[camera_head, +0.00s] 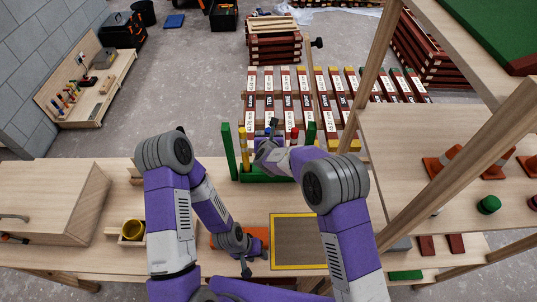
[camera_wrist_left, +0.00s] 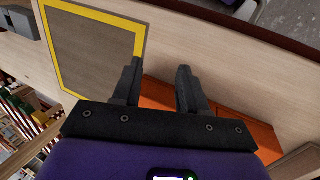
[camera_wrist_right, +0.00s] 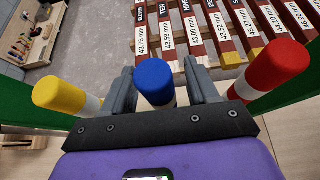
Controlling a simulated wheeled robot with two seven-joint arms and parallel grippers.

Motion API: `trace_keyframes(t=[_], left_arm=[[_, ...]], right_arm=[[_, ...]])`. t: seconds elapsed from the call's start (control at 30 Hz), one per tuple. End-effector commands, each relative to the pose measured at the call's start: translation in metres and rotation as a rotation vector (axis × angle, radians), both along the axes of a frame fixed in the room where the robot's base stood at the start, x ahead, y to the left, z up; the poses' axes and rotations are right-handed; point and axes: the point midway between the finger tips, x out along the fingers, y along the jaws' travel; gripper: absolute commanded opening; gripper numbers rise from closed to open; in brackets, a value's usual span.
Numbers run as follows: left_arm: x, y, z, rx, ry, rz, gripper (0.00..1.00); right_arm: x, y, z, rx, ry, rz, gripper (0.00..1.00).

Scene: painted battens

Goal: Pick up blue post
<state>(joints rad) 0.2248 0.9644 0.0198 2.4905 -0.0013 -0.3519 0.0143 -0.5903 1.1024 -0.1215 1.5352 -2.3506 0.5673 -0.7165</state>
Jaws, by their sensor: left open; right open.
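The blue post (camera_wrist_right: 155,80), with a blue top and a white band, stands between the two open fingers of my right gripper (camera_wrist_right: 161,85) in the right wrist view. It looks apart from both fingers. In the head view my right gripper (camera_head: 270,137) is over the green rack (camera_head: 262,178) and hides much of the post. A yellow post (camera_wrist_right: 62,97) stands to its left and a red post (camera_wrist_right: 272,70) to its right. My left gripper (camera_wrist_left: 158,82) is open and empty above the bench, near an orange tray (camera_wrist_left: 235,122); it also shows in the head view (camera_head: 247,262).
A yellow-edged grey mat (camera_head: 299,265) lies on the bench. Wooden shelf posts (camera_head: 455,150) rise at right. Labelled battens (camera_head: 300,95) lie beyond the bench.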

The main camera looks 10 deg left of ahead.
Motion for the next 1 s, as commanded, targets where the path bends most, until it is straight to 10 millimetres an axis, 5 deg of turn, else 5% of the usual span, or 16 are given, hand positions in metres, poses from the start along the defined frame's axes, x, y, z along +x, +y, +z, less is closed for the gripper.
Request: trace_keyframes(t=[0.33,0.7,1.0], left_arm=[[-0.0001,0.0,0.0013,0.0,0.0,0.0,0.43],[-0.0002,0.0,0.0013,0.0,0.0,0.0,0.43],[-0.0002,0.0,0.0013,0.0,0.0,0.0,0.43]], right_arm=[[0.0053,0.0013,-0.0039,-0.001,0.001,0.001,0.59],[0.0052,0.0014,-0.0035,-0.001,0.001,0.001,0.02],[0.0055,0.0014,-0.0028,0.0,0.0,0.001,0.0]])
